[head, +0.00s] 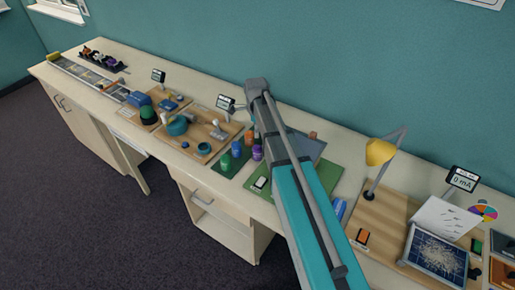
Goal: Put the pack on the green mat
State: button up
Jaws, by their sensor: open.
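The green mat (325,177) lies on the bench in the middle of the head view. My arm crosses in front of it and hides its middle. A small white and black item (260,184) rests on its left part. I cannot tell for sure which thing is the pack. A small orange and black block (362,237) lies on the wooden board right of the mat, and a blue item (338,208) lies beside the mat's right side. My gripper does not show; only my arm is visible, rising over the mat.
A yellow lamp (380,152) stands on the wooden board (385,210). A dark panel (437,254) sits further right. Purple, blue and green containers (237,149) stand left of my arm. Wooden boards with parts (200,130) fill the bench to the left. A teal wall runs behind.

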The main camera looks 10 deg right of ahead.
aim_at(257, 146)
jog(key=shift+d, duration=0.2)
jog(key=shift+f+b, duration=0.7)
jog(key=shift+b, duration=0.05)
notch_tip(257, 146, down, 7)
jog(key=b, duration=0.7)
jog(key=shift+f, duration=0.15)
jog(key=shift+f+b, duration=2.5)
jog(key=shift+b, duration=0.2)
jog(key=shift+c, duration=0.3)
jog(key=c, duration=1.3)
